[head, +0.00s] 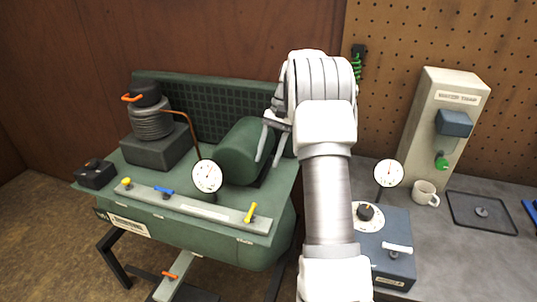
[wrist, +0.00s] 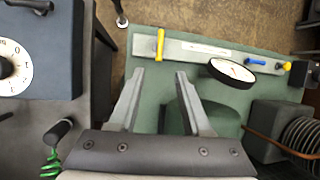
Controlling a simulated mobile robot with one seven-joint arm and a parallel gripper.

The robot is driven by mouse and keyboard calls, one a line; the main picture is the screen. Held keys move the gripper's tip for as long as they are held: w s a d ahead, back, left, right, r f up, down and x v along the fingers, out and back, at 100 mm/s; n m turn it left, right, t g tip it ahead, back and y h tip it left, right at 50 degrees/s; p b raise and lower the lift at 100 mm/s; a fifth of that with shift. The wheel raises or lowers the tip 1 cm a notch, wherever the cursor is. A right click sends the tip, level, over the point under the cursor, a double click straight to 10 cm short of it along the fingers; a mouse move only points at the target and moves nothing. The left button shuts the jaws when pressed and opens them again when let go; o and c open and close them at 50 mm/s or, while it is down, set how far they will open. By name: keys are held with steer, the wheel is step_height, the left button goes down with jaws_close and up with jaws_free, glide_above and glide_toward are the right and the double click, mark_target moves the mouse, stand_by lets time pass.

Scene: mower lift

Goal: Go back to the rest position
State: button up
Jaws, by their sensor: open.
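My gripper (head: 267,162) is at the end of my raised white arm, pointing down beside the green cylinder (head: 243,150) of the compressor-like green machine (head: 215,243). In the wrist view my gripper (wrist: 160,72) has its two fingers apart with nothing between them. The machine's green top (wrist: 200,52) lies below the fingers, and the cylinder (wrist: 188,108) is partly hidden behind the right finger. I cannot tell from the head view whether a finger touches the cylinder.
A bar with yellow and blue levers (head: 190,205) and a gauge (head: 206,176) stand at the machine's front. The grey bench at right holds a blue dial box (head: 385,245), a second gauge (head: 389,173), a mug (head: 424,193) and a black tray (head: 482,213).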

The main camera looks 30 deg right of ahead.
stand_by(0.4)
steer(key=s+a+r+n+t+h, duration=0.3)
steer(key=s+a+r+n, duration=0.1)
steer(key=s+a+r, duration=0.85)
steer(key=s+a+n+t+h, duration=0.1)
steer(key=s+a+n+t, duration=0.3)
steer(key=s, duration=1.1)
steer(key=shift+s+a+f+h, duration=0.15)
steer(key=shift+a+f+h, duration=0.2)
steer(key=shift+a, duration=0.3)
